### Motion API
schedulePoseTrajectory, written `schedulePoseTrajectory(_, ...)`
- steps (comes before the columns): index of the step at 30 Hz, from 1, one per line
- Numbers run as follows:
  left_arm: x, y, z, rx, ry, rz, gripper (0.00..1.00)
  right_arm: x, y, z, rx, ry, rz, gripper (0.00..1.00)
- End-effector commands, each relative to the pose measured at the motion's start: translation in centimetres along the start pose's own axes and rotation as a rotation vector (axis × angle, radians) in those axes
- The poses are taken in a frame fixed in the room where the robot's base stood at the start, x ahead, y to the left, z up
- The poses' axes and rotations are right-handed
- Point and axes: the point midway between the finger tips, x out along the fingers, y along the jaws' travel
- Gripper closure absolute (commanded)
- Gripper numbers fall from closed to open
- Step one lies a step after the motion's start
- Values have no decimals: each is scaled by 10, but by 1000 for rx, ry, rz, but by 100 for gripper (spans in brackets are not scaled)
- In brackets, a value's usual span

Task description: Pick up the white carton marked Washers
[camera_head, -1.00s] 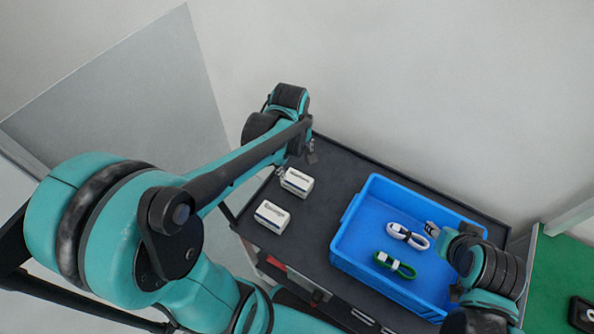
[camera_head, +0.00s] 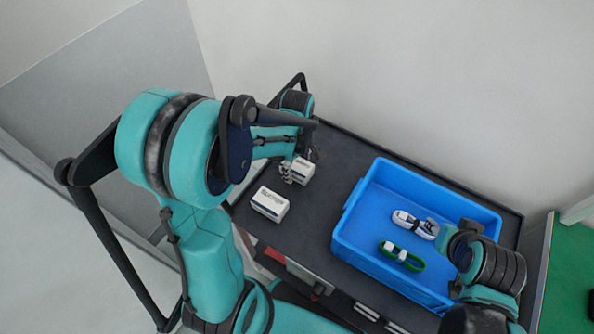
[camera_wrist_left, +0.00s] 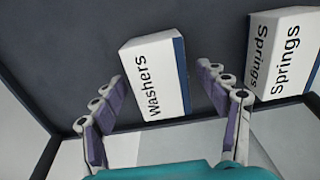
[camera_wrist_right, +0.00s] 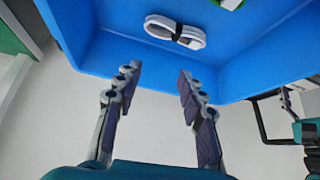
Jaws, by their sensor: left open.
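The white carton marked Washers (camera_wrist_left: 153,75) lies between the two spread fingers of my left gripper (camera_wrist_left: 160,78) in the left wrist view. The fingers are open, one on each side of it; I cannot tell whether either touches. In the head view this carton (camera_head: 302,171) is the farther of two white cartons on the dark cart top, partly hidden by my left gripper (camera_head: 298,168). My right gripper (camera_wrist_right: 158,80) is open and empty, near the blue crate's right side in the head view.
A white carton marked Springs (camera_wrist_left: 285,55) sits close to the right of my left gripper; it is the nearer carton (camera_head: 269,204) in the head view. The blue crate (camera_head: 340,240) holds a white cable (camera_head: 412,223) and a green cable (camera_head: 402,257). The dark cart top (camera_head: 345,150) has a raised edge.

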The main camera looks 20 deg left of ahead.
Motion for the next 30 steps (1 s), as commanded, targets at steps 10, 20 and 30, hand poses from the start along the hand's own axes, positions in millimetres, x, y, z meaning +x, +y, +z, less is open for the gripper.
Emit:
schedulePoseTrajectory(10, -2, 0, 0, 0, 0, 0, 85, -1, 0, -1, 0, 0, 0, 60)
schedulePoseTrajectory(20, -4, 0, 0, 0, 0, 0, 85, -2, 0, -2, 0, 0, 0, 60)
schedulePoseTrajectory(30, -49, 0, 0, 0, 0, 0, 85, -23, 0, -16, 0, 0, 0, 60)
